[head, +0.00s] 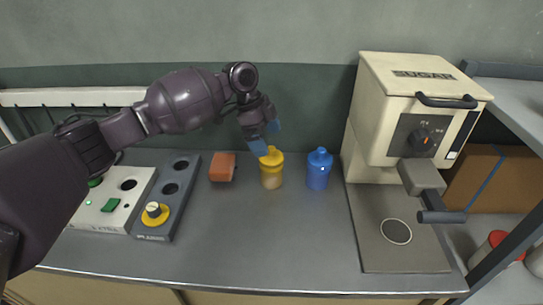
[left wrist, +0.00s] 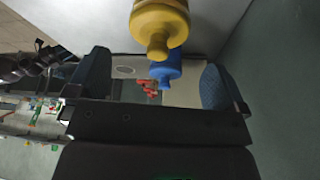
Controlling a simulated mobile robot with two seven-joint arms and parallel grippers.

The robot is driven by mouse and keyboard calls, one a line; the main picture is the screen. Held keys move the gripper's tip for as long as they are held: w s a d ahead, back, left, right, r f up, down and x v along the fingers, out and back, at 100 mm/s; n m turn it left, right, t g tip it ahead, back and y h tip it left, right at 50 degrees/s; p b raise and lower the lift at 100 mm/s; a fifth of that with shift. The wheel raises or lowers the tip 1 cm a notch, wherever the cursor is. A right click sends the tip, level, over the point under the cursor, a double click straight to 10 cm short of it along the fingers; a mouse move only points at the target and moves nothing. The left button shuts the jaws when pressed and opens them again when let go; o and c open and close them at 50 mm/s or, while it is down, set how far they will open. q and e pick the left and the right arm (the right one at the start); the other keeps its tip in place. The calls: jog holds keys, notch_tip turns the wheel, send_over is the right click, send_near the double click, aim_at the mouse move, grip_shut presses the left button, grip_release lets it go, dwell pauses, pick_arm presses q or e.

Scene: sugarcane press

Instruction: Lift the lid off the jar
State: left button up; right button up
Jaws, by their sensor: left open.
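A jar (head: 271,181) with a tan lower body and a yellow lid (head: 271,158) stands upright on the grey counter. The lid has a small knob on top and sits on the jar. A blue jar (head: 318,172) with a knobbed blue top stands just to its right. My left gripper (head: 266,137) is open and empty, close above the yellow lid, with its blue fingertips near the knob. In the left wrist view, the yellow lid (left wrist: 160,22) and the blue jar (left wrist: 165,70) show beyond my open fingers. I cannot tell whether a finger touches the lid. My right gripper is out of view.
A cream sugar machine (head: 405,115) with a handle stands right of the jars. An orange-brown block (head: 222,167) lies left of the yellow-lidded jar. Two control panels, one dark (head: 167,197) and one white (head: 113,203), lie further left. The counter (head: 270,235) in front of the jars is clear.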

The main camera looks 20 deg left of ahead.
aim_at(270, 148)
pick_arm(q)
jog(key=x, duration=0.4)
jog(key=shift+s+a, duration=0.1)
jog(key=shift+a, duration=0.05)
jog(key=shift+r, duration=0.1)
jog(key=c, duration=1)
